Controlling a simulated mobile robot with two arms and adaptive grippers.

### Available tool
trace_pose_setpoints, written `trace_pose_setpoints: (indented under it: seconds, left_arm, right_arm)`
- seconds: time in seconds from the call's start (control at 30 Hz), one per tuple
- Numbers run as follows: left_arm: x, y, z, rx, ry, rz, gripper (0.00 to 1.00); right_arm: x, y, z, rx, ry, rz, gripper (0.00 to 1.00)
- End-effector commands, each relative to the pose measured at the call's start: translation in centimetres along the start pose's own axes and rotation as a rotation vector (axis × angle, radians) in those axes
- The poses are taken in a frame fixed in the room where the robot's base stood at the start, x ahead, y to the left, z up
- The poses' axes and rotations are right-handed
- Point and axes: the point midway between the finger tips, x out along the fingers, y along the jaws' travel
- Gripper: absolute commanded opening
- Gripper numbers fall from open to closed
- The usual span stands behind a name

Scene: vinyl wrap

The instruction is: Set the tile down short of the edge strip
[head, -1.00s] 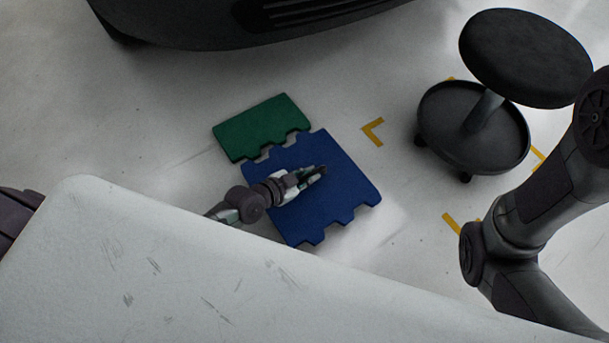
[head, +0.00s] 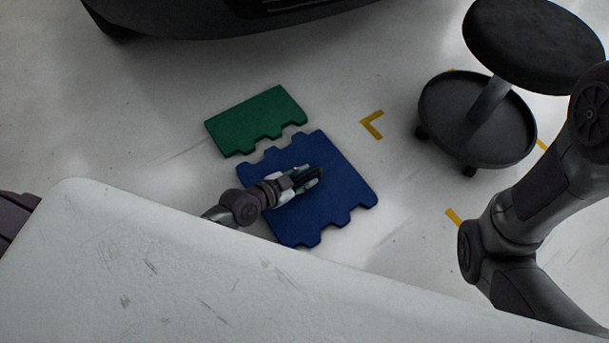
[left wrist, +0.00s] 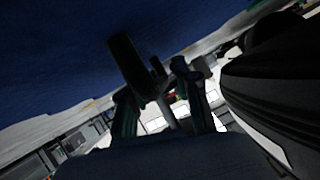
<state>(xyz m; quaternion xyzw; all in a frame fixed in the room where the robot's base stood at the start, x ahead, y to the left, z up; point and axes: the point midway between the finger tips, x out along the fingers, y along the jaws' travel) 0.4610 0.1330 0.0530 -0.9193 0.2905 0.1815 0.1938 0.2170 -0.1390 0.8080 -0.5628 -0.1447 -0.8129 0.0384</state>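The blue tile (head: 343,187) with notched edges lies near the middle of the head view. It looks flat and close to the floor; I cannot tell whether it rests there fully. The green edge strip (head: 254,118) lies beyond its upper left side, with a narrow gap between their teeth. My left gripper (head: 313,176) is low over the middle of the blue tile, its fingers apart. In the left wrist view, the blue tile (left wrist: 60,50) fills the top and background shows between the fingers. A dark shape shows there too; contact is unclear. My right gripper is out of view.
A black stool (head: 478,122) stands on the floor at the right. A yellow corner mark (head: 372,124) lies between it and the tiles. A large dark body (head: 210,25) is at the top. The floor around the tiles is mostly clear.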

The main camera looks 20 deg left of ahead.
Motion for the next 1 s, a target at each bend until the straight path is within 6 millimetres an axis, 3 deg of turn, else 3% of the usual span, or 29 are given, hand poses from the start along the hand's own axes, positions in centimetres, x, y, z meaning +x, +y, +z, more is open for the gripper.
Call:
trace_pose_setpoints:
  seconds: [0.37, 0.47, 0.8, 1.0]
  left_arm:
    - [-0.3, -0.1, -0.5, -0.001, 0.000, 0.000, 0.39]
    - [-1.7, -0.2, -0.4, 0.002, -0.003, 0.000, 0.39]
    - [-8.9, -0.2, -0.6, 0.002, -0.004, 0.002, 0.39]
    - [-11.5, -0.1, -0.4, 0.002, -0.001, 0.001, 0.39]
  right_arm:
    - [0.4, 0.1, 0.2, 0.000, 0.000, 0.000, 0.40]
    - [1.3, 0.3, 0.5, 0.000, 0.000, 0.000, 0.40]
    - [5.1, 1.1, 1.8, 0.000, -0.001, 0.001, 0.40]
    - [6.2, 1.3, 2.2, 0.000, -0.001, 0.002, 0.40]
